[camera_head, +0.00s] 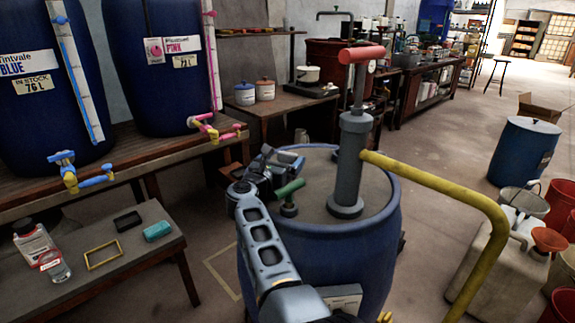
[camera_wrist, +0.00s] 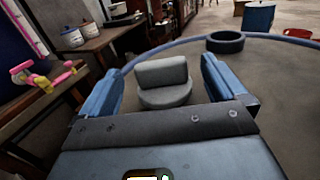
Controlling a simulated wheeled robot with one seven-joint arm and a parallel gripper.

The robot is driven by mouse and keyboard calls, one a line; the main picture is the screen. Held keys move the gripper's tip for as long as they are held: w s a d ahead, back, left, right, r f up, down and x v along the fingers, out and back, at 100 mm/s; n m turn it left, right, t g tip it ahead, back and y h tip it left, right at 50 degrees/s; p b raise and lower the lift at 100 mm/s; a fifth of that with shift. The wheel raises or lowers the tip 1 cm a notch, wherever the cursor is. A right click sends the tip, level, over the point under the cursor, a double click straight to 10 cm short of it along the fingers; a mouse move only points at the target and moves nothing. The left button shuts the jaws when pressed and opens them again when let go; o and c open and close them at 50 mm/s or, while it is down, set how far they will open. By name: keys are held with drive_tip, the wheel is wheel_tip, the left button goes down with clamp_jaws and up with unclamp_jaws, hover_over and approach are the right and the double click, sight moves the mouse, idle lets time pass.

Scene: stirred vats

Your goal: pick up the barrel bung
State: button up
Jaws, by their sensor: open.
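The barrel bung (camera_wrist: 163,84) is grey, with a round base and an upright flat grip. It stands on the grey top of the blue drum (camera_head: 325,265). My gripper (camera_wrist: 165,75) is open, its blue-tipped fingers on either side of the bung in the wrist view, with a gap at each side. In the head view my gripper (camera_head: 281,163) is over the back left of the drum top. I cannot make out the bung clearly there, as my gripper covers that area.
A grey pump (camera_head: 352,160) with a red handle and yellow spout rises from the drum. A green-handled fitting (camera_head: 289,196) stands close to my gripper. A dark ring (camera_wrist: 225,42) sits near the drum's rim. Blue vats with taps (camera_head: 70,175) are at left.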

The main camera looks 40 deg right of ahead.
drive_tip(key=shift+w+d, duration=0.2)
drive_tip(key=shift+d, duration=0.2)
drive_tip(key=c, duration=1.1)
